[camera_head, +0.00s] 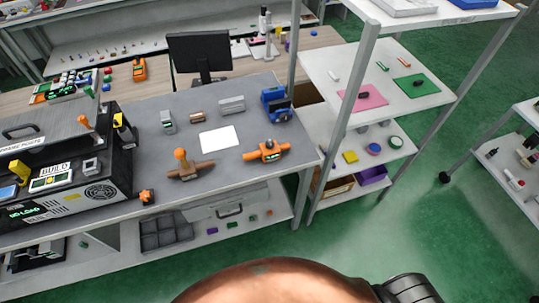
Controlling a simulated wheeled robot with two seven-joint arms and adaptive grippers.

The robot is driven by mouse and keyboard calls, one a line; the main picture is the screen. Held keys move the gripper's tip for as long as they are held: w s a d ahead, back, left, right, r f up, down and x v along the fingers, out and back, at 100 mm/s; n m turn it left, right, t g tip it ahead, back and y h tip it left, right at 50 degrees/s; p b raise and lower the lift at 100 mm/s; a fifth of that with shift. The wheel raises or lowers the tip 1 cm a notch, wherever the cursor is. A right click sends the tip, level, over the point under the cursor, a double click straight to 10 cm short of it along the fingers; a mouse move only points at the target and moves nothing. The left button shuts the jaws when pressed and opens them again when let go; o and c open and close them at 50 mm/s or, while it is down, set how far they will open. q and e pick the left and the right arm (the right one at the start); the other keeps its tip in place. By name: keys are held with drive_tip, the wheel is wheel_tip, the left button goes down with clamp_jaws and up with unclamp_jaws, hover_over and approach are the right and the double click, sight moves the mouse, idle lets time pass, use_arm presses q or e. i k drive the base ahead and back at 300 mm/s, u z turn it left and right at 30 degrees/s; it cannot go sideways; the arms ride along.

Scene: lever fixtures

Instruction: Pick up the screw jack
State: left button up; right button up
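I cannot tell for certain which object is the screw jack. An orange-handled fixture with brown side arms (182,166) stands on the grey bench top (232,172). A flatter orange fixture with side arms (268,151) is to its right, near the bench's front right corner. A blue block-shaped device (277,104) is behind that one. A small orange knobbed piece (147,196) is at the front edge beside the black machine. Neither gripper shows in the head view. Only a copper-coloured curved part and a dark cylinder of mine show at the bottom.
A white sheet (219,139) and small grey parts lie mid-bench. A monitor (200,54) stands behind. A white shelf rack (383,78) adjoins the right. Green floor (430,225) is open at lower right.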

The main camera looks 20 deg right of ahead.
sight(267, 155)
drive_tip(key=k, duration=0.45)
drive_tip(key=u, duration=0.95)
drive_tip(key=i, duration=1.8)
drive_tip(key=z, duration=1.5)
